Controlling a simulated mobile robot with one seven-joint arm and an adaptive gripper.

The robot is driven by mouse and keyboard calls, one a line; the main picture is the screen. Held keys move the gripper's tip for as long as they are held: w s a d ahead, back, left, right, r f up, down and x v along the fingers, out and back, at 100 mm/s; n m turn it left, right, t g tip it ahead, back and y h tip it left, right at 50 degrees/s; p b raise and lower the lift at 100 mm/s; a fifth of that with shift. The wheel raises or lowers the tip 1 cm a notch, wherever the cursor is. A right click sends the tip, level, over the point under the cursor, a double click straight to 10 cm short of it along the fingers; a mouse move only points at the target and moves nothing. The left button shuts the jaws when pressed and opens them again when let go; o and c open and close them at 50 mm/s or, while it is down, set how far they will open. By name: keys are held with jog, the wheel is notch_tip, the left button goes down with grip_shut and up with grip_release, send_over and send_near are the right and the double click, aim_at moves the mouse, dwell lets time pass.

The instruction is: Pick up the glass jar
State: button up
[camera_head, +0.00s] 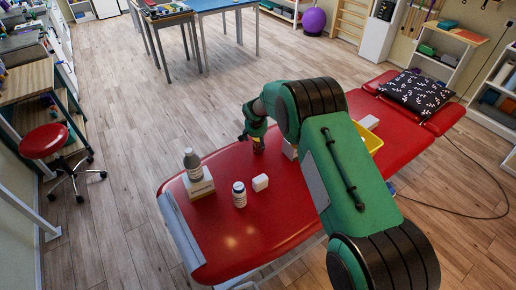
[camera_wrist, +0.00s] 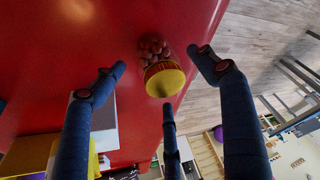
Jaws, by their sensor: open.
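The glass jar (camera_wrist: 154,50) has a yellow lid and round brown contents, and it stands on the red treatment table (camera_wrist: 60,55) in the wrist view. In the head view the jar (camera_head: 259,146) is mostly covered by my gripper (camera_head: 254,128), which is right above it. In the wrist view my gripper (camera_wrist: 158,80) has its three dark blue fingers spread around the jar, with visible gaps to it. The gripper is open and holds nothing.
On the red table, a grey bottle (camera_head: 192,164) stands on a white box (camera_head: 199,186). A yellow tray (camera_head: 371,139) and patterned pillow (camera_head: 413,92) are to the right. The table's front is clear.

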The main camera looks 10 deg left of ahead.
jog(key=shift+f, duration=0.1)
jog(key=shift+b+x, duration=0.7)
jog(key=shift+x, duration=1.85)
jog(key=shift+s, duration=0.1)
jog(key=shift+c, duration=0.2)
jog(key=c, duration=1.3)
